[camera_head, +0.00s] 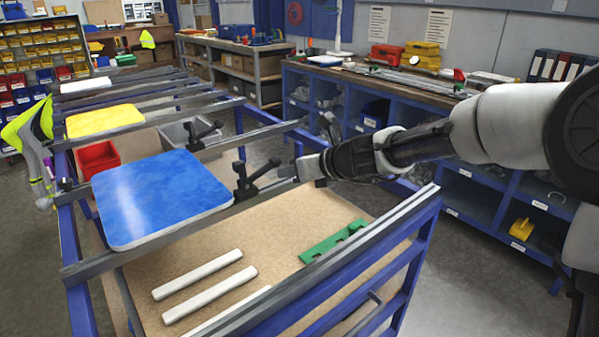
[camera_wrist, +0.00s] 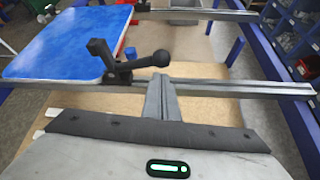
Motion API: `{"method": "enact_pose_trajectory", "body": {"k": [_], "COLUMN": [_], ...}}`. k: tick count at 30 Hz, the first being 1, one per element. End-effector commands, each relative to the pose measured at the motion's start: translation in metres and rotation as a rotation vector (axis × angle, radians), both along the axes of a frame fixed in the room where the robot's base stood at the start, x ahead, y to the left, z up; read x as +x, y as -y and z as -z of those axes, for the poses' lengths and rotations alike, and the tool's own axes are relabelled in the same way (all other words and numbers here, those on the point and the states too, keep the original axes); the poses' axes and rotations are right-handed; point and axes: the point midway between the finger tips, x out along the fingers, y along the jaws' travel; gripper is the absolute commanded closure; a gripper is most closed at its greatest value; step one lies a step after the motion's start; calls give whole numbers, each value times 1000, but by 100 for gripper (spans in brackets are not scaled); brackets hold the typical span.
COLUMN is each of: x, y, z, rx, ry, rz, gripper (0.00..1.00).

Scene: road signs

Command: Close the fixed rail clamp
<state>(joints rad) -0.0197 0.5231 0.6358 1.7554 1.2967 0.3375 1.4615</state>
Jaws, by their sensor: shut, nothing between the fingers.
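A black rail clamp (camera_head: 245,182) sits on the grey rail at the right edge of the blue sign plate (camera_head: 160,195). In the wrist view the clamp (camera_wrist: 115,68) has an upright block beside the blue plate (camera_wrist: 70,45). Its lever reaches out to the right, slightly raised, and ends in a round black knob (camera_wrist: 161,58). My gripper (camera_head: 297,169) is just right of the knob in the head view. Its fingers (camera_wrist: 160,90) are shut and empty, pointing toward the lever below the knob in the wrist view. I cannot tell whether they touch it.
A second black clamp (camera_head: 204,137) stands on a rail farther back, near a grey bin (camera_head: 180,135). A red bin (camera_head: 98,158), white bars (camera_head: 198,275) and a green part (camera_head: 333,241) lie on the lower board. Blue shelving (camera_head: 480,200) stands at right.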

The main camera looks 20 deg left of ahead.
Motion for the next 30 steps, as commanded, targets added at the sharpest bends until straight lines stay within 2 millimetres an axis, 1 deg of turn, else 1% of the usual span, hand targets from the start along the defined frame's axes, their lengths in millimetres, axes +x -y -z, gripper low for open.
{"method": "enact_pose_trajectory", "body": {"k": [1,3,7,20,30], "x": [2,4,8,8,7], "y": [-7,-13,-19,-20,-23], "z": [5,8,11,12,6], "rx": [0,1,0,-2,-29], "ry": [-2,0,0,4,56], "rz": [-3,-3,0,0,-1], "gripper": [100,100,100,100,100]}}
